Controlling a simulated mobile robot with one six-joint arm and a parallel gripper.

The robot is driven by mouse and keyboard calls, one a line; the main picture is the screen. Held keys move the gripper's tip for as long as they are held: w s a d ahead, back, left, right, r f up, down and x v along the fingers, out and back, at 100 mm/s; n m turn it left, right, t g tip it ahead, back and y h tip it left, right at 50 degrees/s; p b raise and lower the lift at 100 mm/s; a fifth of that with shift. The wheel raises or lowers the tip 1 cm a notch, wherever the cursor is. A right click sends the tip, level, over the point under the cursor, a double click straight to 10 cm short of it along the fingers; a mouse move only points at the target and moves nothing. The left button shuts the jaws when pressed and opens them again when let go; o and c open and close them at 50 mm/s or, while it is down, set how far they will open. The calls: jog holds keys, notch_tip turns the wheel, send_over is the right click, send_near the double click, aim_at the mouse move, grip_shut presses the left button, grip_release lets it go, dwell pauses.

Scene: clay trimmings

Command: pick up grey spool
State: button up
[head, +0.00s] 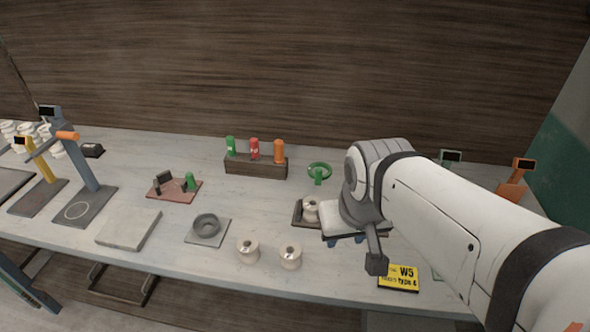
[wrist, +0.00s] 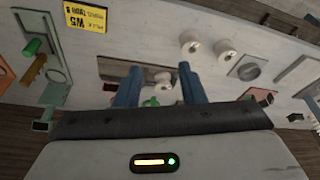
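Three pale grey-beige spools are in view, and I cannot tell by colour which one is the grey spool. One spool (head: 311,208) stands in a dark tray (head: 299,219), just left of my gripper (head: 347,241). The other two, a left spool (head: 248,249) and a right spool (head: 290,256), stand on the table near its front edge. In the wrist view my gripper (wrist: 159,69) is open, its blue fingers apart and empty. The tray spool (wrist: 164,78) shows beyond and between them, partly hidden. The two loose spools (wrist: 190,41) (wrist: 226,50) lie farther off.
A dark grey ring (head: 207,226) rests on a plate left of the spools. A yellow W5 sign (head: 399,278) lies at the right front. A green ring-topped piece (head: 319,171) and a wooden rack (head: 256,168) of coloured bottles stand behind. My arm hides the table's right part.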

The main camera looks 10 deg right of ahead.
jog(key=shift+o, duration=0.3)
jog(key=shift+s, duration=0.15)
jog(key=shift+o, duration=0.8)
jog(key=o, duration=0.7)
jog(key=w+f+n+b, duration=0.1)
jog(key=w+n, duration=0.1)
jog(key=w, duration=0.2)
jog(key=w+f+n+g+b, duration=0.1)
jog(key=w+n, duration=0.1)
jog(key=w, duration=0.3)
jog(key=w+f+n+b, duration=0.1)
jog(key=w+n, duration=0.2)
jog(key=w, duration=0.1)
jog(key=shift+w+d+f+g+b, duration=0.2)
jog(key=shift+w+d+g+b, duration=0.1)
jog(key=shift+w+d+b, duration=0.1)
jog(key=n+g+b, duration=0.2)
jog(key=n+b, duration=0.1)
jog(key=n, duration=0.6)
send_over(310, 204)
jog(key=s, duration=0.1)
notch_tip(310, 204, down, 12)
jog(key=shift+d+f+p, duration=0.15)
jog(key=shift+f+p, duration=0.1)
jog(key=shift+f, duration=1.6)
jog(key=shift+d+f+p, duration=0.1)
jog(key=shift+f+p, duration=0.1)
jog(key=shift+f, duration=1.6)
